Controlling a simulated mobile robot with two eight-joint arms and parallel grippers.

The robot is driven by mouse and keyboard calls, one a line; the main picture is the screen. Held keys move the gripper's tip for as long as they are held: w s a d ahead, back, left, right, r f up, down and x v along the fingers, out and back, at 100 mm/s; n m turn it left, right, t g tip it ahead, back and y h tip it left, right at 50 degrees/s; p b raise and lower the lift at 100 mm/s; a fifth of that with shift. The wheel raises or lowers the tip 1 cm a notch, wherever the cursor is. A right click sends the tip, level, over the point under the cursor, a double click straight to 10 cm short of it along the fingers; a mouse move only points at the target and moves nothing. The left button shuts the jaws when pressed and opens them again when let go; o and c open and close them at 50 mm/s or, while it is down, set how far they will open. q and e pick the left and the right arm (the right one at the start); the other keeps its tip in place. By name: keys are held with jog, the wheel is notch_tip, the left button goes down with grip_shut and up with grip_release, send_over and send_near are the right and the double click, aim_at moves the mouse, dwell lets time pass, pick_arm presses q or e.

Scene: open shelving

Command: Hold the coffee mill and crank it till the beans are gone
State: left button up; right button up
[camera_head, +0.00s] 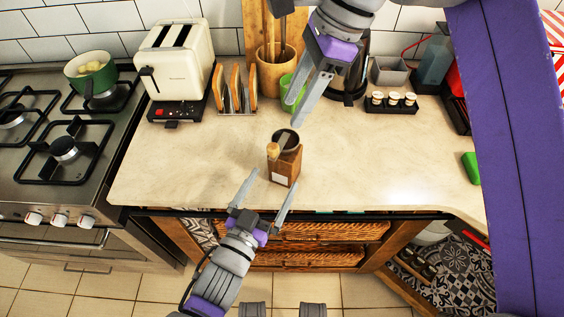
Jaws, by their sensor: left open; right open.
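The coffee mill (284,166) stands upright on the countertop near its front edge. It has a wooden body, a dark round top and a crank with a light wooden knob (272,150). My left gripper (264,190) is open in front of the mill, its two fingers apart and pointing towards it. I cannot tell whether a finger touches the body. My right gripper (300,100) is open above and behind the mill, pointing down with its fingers apart. Whether beans are in the mill is too small to tell.
A cream toaster (176,66), a toast rack (235,98) and a utensil pot (275,70) stand along the back. A green cup (289,90) is behind my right gripper's fingers. Small jars (393,101) are at the back right. The countertop (390,160) is clear right of the mill.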

aim_at(280, 169)
pick_arm(q)
jog(key=shift+x, duration=3.55)
grip_shut()
